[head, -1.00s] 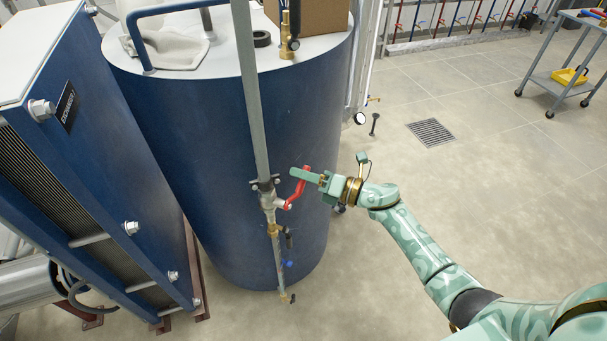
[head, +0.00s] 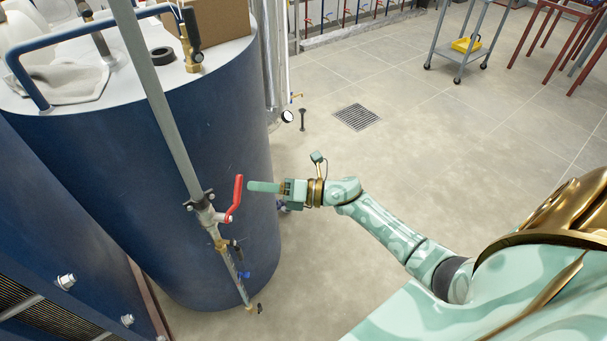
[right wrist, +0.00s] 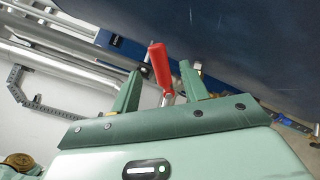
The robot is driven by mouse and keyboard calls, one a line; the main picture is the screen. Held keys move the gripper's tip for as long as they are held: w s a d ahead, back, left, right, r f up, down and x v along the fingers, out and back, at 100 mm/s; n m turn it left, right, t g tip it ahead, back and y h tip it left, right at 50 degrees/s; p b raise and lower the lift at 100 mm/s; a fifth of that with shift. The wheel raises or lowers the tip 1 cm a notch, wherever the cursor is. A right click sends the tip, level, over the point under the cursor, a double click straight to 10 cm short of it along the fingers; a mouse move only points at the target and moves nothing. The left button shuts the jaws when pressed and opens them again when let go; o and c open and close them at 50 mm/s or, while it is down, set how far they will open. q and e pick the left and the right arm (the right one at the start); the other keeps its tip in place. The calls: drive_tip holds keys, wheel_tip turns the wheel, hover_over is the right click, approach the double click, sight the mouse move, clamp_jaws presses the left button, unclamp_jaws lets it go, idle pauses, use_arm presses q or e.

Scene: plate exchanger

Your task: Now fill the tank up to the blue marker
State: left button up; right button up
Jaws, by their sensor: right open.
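The blue tank (head: 150,160) stands at left in the head view, with a grey pipe (head: 165,110) running down its front. A valve on this pipe has a red lever handle (head: 236,200), which points up and slightly right. My right gripper (head: 252,187) is open, its fingertips just right of the lever's upper end. In the right wrist view the red lever (right wrist: 160,66) appears between the two spread fingers (right wrist: 160,88); I cannot tell whether they touch it. I cannot make out a blue level marker. My left gripper is not in view.
A small blue handle (head: 244,275) sits lower on the pipe. The blue plate exchanger (head: 60,250) stands at lower left. A gauge (head: 287,116) is behind the tank. A floor drain (head: 356,117) and grey cart (head: 465,45) lie beyond.

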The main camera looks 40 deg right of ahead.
drive_tip(key=v, duration=1)
drive_tip(key=shift+s+d, duration=0.1)
drive_tip(key=shift+d, duration=0.05)
idle(6.8)
